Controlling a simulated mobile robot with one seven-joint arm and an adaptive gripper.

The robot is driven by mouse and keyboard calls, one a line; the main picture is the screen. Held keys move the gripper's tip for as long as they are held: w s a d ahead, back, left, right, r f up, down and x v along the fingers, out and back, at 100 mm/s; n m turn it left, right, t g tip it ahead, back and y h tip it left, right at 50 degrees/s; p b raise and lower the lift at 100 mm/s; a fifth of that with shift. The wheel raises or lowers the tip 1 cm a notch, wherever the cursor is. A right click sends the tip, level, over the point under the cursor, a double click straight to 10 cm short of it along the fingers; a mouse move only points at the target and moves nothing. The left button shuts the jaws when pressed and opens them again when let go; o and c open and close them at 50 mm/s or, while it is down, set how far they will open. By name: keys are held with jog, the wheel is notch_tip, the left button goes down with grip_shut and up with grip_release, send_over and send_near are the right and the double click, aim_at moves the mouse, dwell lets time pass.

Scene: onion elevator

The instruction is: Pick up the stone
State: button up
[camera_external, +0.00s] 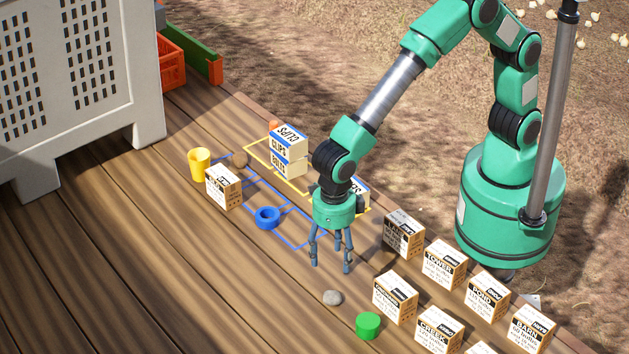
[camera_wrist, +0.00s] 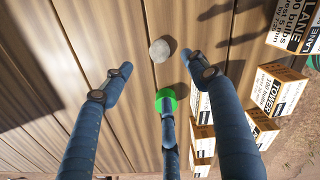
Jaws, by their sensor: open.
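The stone (camera_external: 333,297) is a small grey rounded lump lying on the wooden deck. It also shows in the wrist view (camera_wrist: 159,50), near the top centre, with bare planks around it. My gripper (camera_external: 331,266) has blue-grey fingers that point down, spread apart and empty. In the external view it is above the deck, just behind the stone and apart from it. In the wrist view my gripper (camera_wrist: 156,66) has its left and right fingertips on either side of the stone in the picture, with a third finger below it. Nothing hides the stone.
A green cylinder (camera_external: 368,325) stands close to the stone's right. Several lettered boxes (camera_external: 395,297) stand further right. The deck left of the stone is free.

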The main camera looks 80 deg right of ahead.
send_over(332, 294)
jog(key=shift+d+f, duration=0.15)
jog(key=shift+f, duration=4.15)
jog(key=shift+f+p, duration=0.35)
jog(key=shift+f, duration=2.25)
jog(key=c, duration=1.4)
jog(key=shift+r, duration=0.1)
